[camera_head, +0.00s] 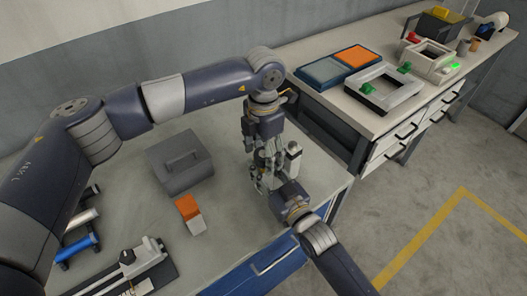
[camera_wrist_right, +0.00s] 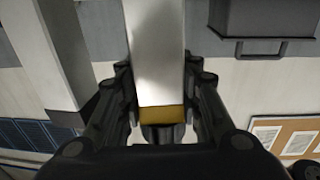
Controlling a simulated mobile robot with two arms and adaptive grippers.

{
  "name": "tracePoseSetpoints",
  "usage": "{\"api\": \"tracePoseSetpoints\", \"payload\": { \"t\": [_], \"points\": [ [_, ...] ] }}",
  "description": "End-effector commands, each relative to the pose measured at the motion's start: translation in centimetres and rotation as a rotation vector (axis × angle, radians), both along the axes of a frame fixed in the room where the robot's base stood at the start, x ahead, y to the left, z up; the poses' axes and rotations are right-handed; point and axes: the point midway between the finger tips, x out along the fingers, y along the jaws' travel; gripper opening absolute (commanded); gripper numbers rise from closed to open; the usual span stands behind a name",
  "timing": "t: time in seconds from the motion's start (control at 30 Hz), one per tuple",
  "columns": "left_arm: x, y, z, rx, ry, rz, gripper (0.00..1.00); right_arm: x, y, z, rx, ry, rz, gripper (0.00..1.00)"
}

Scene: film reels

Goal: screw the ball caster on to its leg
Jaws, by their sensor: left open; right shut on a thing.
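My right gripper (camera_head: 272,183) comes from the lower right and is shut. In the right wrist view its fingers (camera_wrist_right: 160,85) close on both sides of a pale bar (camera_wrist_right: 157,50), which looks like the leg. The bar has a gold band (camera_wrist_right: 162,114) at its lower end and runs out of the top of that view. In the head view a small white upright piece (camera_head: 294,161) shows beside the grippers. My left gripper (camera_head: 263,160) is open, pointing down just above the right one. I cannot make out the ball caster; the grippers crowd that spot.
On the bench stand a grey case (camera_head: 180,162) and an orange-and-white block (camera_head: 189,213). A blue cylinder (camera_head: 77,249) and a black-based fixture (camera_head: 128,270) are at lower left. A side bench with trays and frames (camera_head: 383,88) stands at upper right. The bench between case and grippers is clear.

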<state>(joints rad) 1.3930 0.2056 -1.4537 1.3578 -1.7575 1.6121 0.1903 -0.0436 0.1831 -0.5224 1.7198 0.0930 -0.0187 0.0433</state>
Motion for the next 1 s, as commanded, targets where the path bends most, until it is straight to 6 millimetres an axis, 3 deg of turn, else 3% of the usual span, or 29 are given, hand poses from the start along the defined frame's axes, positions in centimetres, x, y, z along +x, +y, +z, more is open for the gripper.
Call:
{"api": "tracePoseSetpoints", "payload": {
  "t": [0.17,0.6,0.8,1.0],
  "points": [
    [0.1,-0.1,1.8,-0.003,-0.003,0.0,0.63,0.0,0.0,0.1,0.001,-0.001,0.0,0.0],
    [0.1,0.0,10.4,0.0,-0.003,0.001,0.63,0.0,0.0,0.1,0.001,-0.001,0.0,0.0],
    [0.1,0.0,11.9,-0.001,-0.001,0.0,0.63,0.0,0.0,0.1,0.001,-0.001,0.0,0.0],
    [0.1,0.0,12.0,0.0,0.0,0.0,0.63,0.0,0.0,0.1,0.001,-0.002,0.0,0.0]
  ]
}}
